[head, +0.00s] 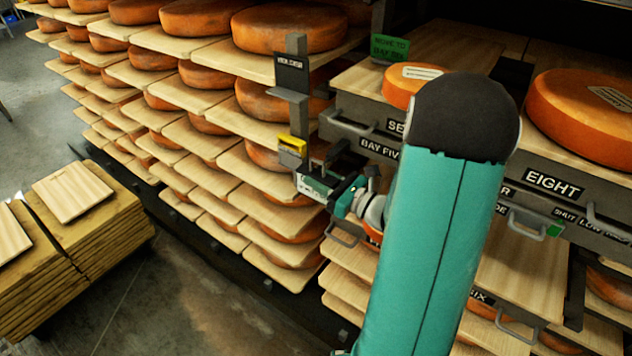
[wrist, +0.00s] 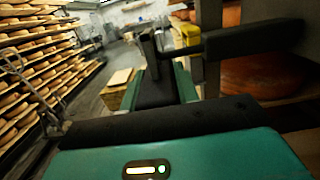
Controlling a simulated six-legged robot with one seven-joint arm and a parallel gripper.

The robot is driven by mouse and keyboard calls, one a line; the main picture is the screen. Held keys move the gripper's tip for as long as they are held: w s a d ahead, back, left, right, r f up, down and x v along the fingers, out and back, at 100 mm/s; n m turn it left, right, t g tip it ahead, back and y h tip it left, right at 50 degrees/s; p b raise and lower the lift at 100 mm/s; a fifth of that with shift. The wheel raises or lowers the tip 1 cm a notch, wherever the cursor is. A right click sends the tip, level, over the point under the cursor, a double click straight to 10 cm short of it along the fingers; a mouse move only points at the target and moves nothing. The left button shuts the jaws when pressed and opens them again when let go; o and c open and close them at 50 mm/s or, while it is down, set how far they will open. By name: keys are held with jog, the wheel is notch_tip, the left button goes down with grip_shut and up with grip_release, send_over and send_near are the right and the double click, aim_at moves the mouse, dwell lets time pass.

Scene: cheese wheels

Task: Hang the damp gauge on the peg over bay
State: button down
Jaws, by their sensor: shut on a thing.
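The damp gauge appears to be the small yellow box with a pale face (head: 293,145), in front of a grey upright post (head: 297,110) on the rack. Its yellow part also shows in the wrist view (wrist: 190,34), just beyond my fingers. My gripper (head: 312,168) is shut on the gauge at its fingertips, left of the drawer marked BAY FIVE (head: 379,149). The contact is small and partly hidden by the fingers. A dark sign (head: 291,63) is on the post above the gauge. I cannot make out the peg or whether the gauge touches it.
Shelves of orange cheese wheels (head: 290,28) on boards fill the back left. Metal drawers with pull handles (head: 345,122) stand close right of my gripper, with a green sign (head: 390,48) above. Stacked boards (head: 72,192) stand at the left. Floor (head: 180,285) between is clear.

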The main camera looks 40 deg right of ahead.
jog(key=shift+w+d, duration=0.15)
jog(key=shift+d, duration=0.35)
jog(key=shift+w+d+f, duration=0.2)
jog(key=shift+d+f, duration=0.4)
jog(key=shift+f, duration=0.05)
jog(key=c, duration=1)
grip_release()
jog(key=shift+o, duration=0.2)
jog(key=v, duration=1.3)
jog(key=shift+s, duration=0.4)
jog(key=shift+d, duration=0.1)
